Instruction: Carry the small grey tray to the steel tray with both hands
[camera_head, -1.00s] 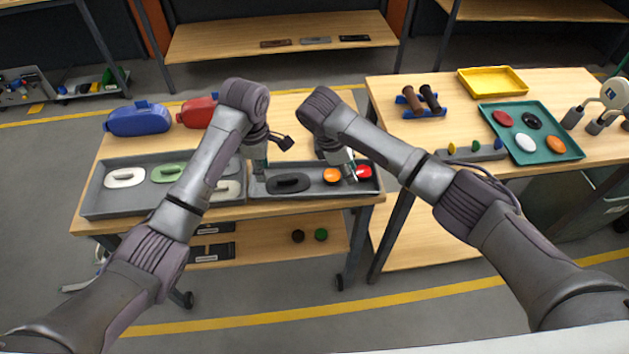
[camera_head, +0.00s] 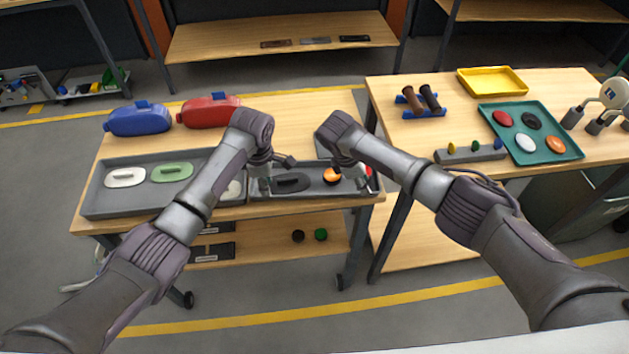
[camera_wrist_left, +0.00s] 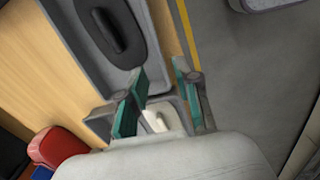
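The small grey tray (camera_head: 312,193) lies on the left table near its front edge, holding a black handled piece (camera_head: 291,183), an orange piece (camera_head: 331,175) and a mostly hidden red one (camera_head: 369,171). My left gripper (camera_head: 262,186) is low at the tray's left end. In the left wrist view its teal-padded fingers (camera_wrist_left: 160,85) are apart around the tray's end region; contact is unclear. My right gripper (camera_head: 357,184) is low at the tray's right end, its fingers too small to read. I cannot single out the steel tray with certainty.
A longer grey tray (camera_head: 93,205) with white and green pieces stands close on the left. Blue (camera_head: 138,120) and red (camera_head: 208,111) cases stand behind it. A gap separates this table from the right table, which bears a teal tray (camera_head: 559,131) and a yellow tray (camera_head: 492,82).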

